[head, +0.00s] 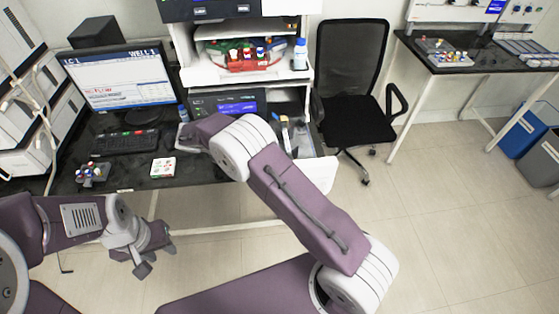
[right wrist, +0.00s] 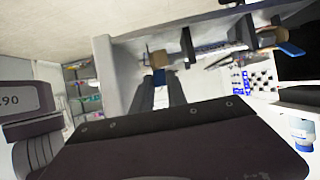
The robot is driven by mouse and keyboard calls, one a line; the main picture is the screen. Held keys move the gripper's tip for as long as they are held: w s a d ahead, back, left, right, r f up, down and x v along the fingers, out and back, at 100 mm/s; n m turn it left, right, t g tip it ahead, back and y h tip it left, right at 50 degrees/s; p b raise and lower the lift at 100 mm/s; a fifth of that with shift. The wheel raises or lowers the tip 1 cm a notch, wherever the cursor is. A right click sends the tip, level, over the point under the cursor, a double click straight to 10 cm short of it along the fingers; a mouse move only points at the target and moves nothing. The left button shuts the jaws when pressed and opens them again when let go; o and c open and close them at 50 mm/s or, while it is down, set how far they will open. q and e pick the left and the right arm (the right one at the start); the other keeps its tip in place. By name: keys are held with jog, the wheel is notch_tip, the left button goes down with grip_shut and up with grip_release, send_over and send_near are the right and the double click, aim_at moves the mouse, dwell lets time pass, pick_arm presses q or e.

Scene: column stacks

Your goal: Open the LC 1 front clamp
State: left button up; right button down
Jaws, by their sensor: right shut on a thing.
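In the right wrist view an open white column compartment (right wrist: 125,55) holds a column with a tan end fitting (right wrist: 157,59). Two dark clamps (right wrist: 187,47) and (right wrist: 246,31) stand along it. My right gripper (right wrist: 161,82) has its dark fingers beside the tan fitting, shut on a small bluish part between the tips. I cannot tell whether this part belongs to a clamp. In the head view my right arm hides this gripper and most of the open drawer (head: 318,172). My left gripper (head: 153,262) hangs over the floor before the desk, empty, its fingers apart.
A monitor (head: 118,78) reading LC 1, a keyboard (head: 125,142) and a small vial rack (head: 92,173) stand on the desk at left. The instrument stack carries a red tray (head: 245,62) and a bottle (head: 300,54). A black chair (head: 350,70) stands right of it.

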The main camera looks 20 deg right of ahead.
jog(key=shift+a+f+h+b, duration=0.2)
jog(key=shift+f+h+b, duration=0.15)
jog(key=shift+h+b, duration=0.15)
jog(key=c, duration=1.3)
grip_release()
jog(key=shift+r, duration=0.1)
